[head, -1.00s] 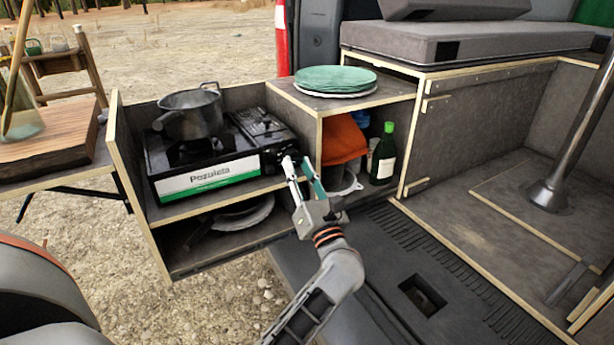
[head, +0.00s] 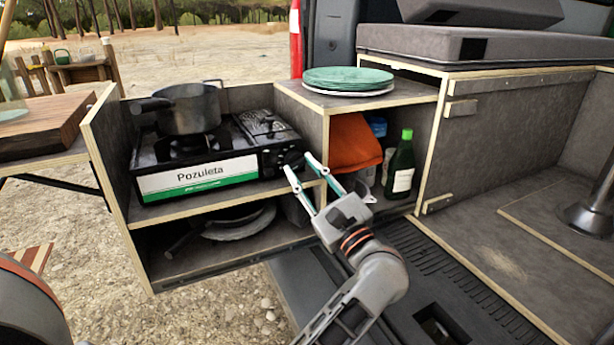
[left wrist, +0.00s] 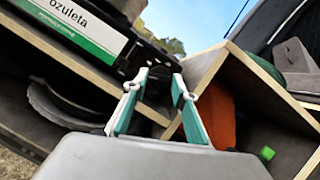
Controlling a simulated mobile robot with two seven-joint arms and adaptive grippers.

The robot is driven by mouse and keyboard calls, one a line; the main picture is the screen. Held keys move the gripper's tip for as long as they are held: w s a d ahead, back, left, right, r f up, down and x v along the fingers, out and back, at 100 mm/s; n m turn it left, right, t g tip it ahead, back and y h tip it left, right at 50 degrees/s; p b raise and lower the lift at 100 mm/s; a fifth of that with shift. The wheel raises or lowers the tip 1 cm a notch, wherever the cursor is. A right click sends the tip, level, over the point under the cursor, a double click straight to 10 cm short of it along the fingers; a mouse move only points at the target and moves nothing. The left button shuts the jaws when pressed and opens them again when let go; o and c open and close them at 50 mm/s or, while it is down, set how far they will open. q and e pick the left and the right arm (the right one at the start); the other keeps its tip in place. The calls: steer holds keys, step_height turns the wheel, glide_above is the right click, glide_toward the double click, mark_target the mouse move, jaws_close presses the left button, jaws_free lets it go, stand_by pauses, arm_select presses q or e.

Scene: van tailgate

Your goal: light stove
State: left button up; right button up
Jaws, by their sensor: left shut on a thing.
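The black camping stove (head: 200,165) with the label "Pozuleta" stands on the upper shelf of the wooden pull-out unit. A dark pot (head: 190,108) sits over its burner. The stove's dark control knob (head: 291,158) is at the right end of its front. My left gripper (head: 299,165) has its green-and-white fingers on either side of the knob and is shut on it. In the left wrist view, the fingertips (left wrist: 160,78) flank a dark part of the stove, and the grip is partly hidden. No flame shows under the pot. My right gripper is not in view.
Green plates (head: 348,79) are stacked on the compartment to the right. Below are an orange cloth (head: 353,145) and a green bottle (head: 400,166), close to my left gripper. A pan (head: 240,222) lies on the lower shelf. A wooden board (head: 40,125) is at left.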

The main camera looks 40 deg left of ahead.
arm_select(q)
steer(key=shift+r+n, duration=0.1)
steer(key=shift+n, duration=0.2)
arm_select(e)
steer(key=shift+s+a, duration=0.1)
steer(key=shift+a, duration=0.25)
arm_select(q)
steer(key=o, duration=1.1)
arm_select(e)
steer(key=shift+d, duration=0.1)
arm_select(q)
steer(key=v, duration=1.2)
